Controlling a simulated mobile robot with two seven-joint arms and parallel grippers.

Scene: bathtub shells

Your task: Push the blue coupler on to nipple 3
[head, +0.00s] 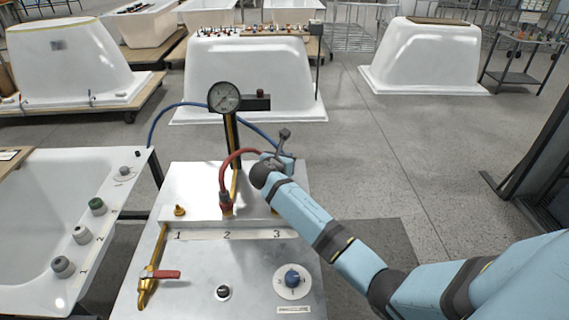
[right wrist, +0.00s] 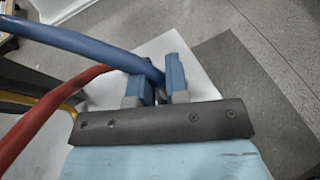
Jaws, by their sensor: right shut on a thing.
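My right gripper (head: 285,160) is above the back right of the metal bench (head: 190,262), near the printed 3 (head: 277,233). In the right wrist view its two blue fingers (right wrist: 158,84) are closed at the end of the blue hose (right wrist: 90,43). The blue coupler there is mostly hidden between the fingers. Nipple 3 is hidden behind my right arm, so I cannot tell whether the coupler touches it. A red hose (head: 224,172) ends in a coupler above the 2. A bare brass nipple (head: 180,211) stands above the 1. My left gripper is out of view.
A gauge (head: 224,97) on a dark post stands behind the bench. A red-handled brass valve (head: 160,274) and a blue knob (head: 292,279) are at the front. A white tub (head: 40,215) with grey and green knobs lies left.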

